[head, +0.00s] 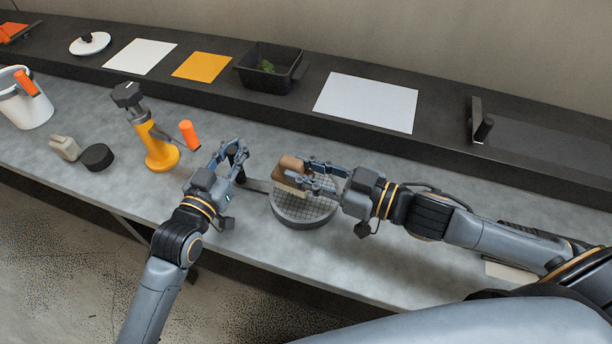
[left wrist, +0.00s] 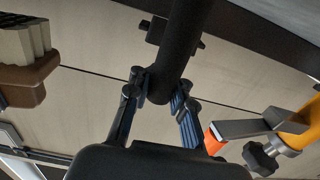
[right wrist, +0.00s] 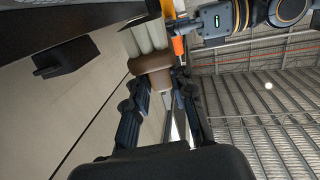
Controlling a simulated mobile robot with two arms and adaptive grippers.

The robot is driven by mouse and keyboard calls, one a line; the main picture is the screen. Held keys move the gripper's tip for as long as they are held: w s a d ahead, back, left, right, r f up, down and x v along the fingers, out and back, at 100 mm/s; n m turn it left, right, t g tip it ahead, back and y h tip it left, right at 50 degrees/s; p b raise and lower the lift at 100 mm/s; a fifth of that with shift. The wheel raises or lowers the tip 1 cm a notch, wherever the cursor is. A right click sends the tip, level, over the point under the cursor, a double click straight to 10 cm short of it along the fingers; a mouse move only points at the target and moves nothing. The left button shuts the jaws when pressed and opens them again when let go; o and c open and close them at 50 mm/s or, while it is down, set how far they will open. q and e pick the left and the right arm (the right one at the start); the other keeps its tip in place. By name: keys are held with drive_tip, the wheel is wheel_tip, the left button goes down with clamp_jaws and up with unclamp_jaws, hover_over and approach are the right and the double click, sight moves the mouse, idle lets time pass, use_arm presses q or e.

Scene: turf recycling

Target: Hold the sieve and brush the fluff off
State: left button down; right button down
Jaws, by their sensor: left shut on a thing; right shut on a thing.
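The round grey sieve (head: 312,212), with a mesh face, is over the front part of the grey table in the head view. Its flat handle (head: 257,185) points left to my left gripper (head: 238,160), which is shut on it. A dark bar runs between the left fingers (left wrist: 160,90) in the left wrist view. My right gripper (head: 312,176) is shut on a brown brush (head: 291,163) with pale bristles, over the sieve's upper left part. The brush also shows in the right wrist view (right wrist: 150,62). Whether bristles touch mesh is unclear. I cannot make out fluff.
A yellow stand (head: 160,150) with an orange-gripped tool is left of my left gripper. A black round lid (head: 97,157), a beige block (head: 64,147) and a white bucket (head: 25,106) are further left. A black bin (head: 270,72) with green matter stands on the back shelf.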

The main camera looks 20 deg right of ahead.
drive_tip(key=shift+r, duration=2.1)
use_arm(q)
drive_tip(key=c, duration=1.1)
unclamp_jaws()
drive_tip(key=shift+s+a+f, duration=0.1)
drive_tip(key=shift+s+a, duration=0.25)
drive_tip(key=shift+s, duration=0.1)
drive_tip(key=v, duration=1.1)
drive_tip(key=shift+d, duration=0.1)
